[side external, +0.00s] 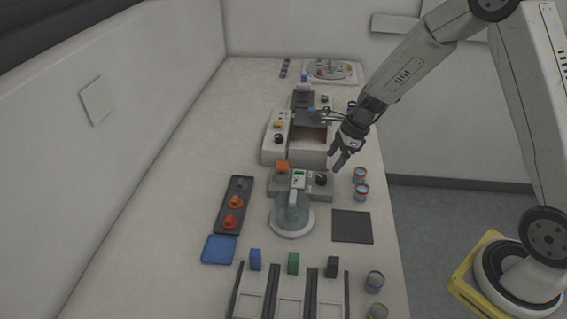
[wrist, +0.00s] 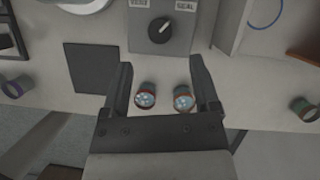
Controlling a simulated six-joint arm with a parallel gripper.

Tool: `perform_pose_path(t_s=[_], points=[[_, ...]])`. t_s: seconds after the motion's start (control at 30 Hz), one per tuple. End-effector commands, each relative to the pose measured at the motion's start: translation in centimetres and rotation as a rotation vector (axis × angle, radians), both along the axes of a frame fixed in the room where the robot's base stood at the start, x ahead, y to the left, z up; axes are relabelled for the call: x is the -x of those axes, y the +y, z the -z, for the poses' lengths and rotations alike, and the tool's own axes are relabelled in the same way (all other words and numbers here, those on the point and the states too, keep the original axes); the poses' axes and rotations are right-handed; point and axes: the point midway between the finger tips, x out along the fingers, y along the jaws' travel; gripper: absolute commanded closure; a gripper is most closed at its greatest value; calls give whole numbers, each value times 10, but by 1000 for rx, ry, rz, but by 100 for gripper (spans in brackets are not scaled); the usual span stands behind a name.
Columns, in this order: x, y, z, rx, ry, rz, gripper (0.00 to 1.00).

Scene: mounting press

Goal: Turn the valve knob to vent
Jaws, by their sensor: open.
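The valve knob (wrist: 160,30) is a black dial on a grey panel in the wrist view, with two labels above it that seem to read VENT on the left and SEAL on the right. Its pale mark seems to point up and right, toward the SEAL side. In the side view the knob (side external: 321,179) sits at the right end of the grey control box (side external: 308,193). My gripper (side external: 338,163) is open and empty, above and apart from the knob. In the wrist view my gripper (wrist: 161,67) has its fingers spread, with the knob beyond the tips.
Two small cups (wrist: 146,95) (wrist: 183,98) stand near the table edge below the gap between my fingers. A dark mat (side external: 352,226) lies in front of the box. A clear dome on a round base (side external: 292,229) stands beside it. A white machine (side external: 309,152) stands behind.

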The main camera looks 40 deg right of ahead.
Motion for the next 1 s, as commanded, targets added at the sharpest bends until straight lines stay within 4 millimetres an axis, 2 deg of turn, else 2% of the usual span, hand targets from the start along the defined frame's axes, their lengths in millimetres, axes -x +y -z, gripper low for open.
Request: perform_pose_path(t_s=[0.5, 0.7, 1.0], points=[[-11, 17, 50, 1, 0, -1, 22], [-13, 20, 58, 1, 1, 0, 22], [-13, 20, 59, 2, -1, -1, 22]])
